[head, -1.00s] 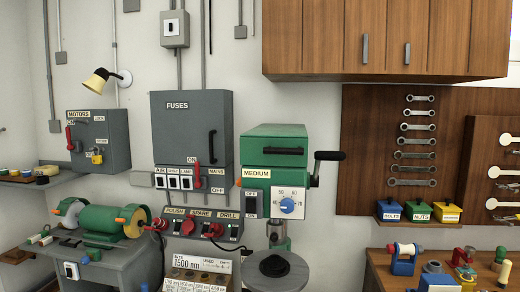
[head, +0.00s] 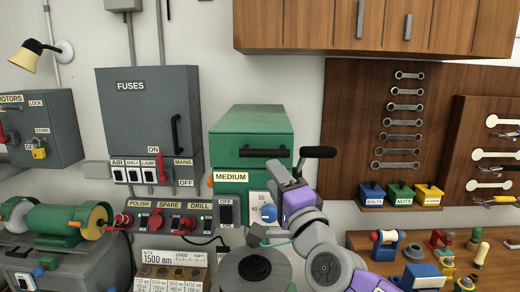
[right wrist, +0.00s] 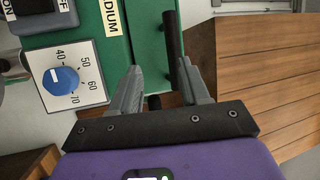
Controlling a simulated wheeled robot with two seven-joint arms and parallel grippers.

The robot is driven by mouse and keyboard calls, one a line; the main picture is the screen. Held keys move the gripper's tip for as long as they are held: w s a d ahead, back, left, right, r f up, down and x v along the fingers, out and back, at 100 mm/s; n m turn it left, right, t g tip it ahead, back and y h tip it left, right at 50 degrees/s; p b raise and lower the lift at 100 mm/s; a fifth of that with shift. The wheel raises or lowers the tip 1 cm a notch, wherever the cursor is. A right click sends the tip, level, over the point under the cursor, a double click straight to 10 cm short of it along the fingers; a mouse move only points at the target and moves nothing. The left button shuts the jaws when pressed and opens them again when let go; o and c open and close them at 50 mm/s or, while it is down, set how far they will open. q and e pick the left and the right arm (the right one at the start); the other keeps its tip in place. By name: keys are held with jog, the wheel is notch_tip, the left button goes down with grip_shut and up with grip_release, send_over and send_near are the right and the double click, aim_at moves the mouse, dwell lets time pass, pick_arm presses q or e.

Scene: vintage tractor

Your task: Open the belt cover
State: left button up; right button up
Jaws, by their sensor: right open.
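The belt cover (head: 250,122) is the green box lid on top of the drill press, with a black bar handle (head: 265,153) across its front. It looks shut. My right gripper (head: 287,168), with grey fingers and a purple body, is open and empty at the right end of this handle. In the right wrist view the open fingers (right wrist: 159,66) point at the green front, and the handle (right wrist: 172,40) lies between their lines, nearer the right finger. I cannot tell whether they touch it. My left gripper is not in view.
A black crank knob (head: 318,152) sticks out just right of my gripper. The blue speed dial (head: 268,213) is below, partly behind my arm. The grey fuse box (head: 150,115) stands to the left, and the wooden cabinet (head: 375,25) hangs above right.

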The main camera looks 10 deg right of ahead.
aim_at(265, 154)
notch_tip(265, 154, up, 2)
jog(key=shift+r, duration=0.1)
jog(key=shift+p+x, duration=1.05)
jog(key=shift+x, duration=2.15)
jog(key=shift+c, duration=0.3)
grip_shut()
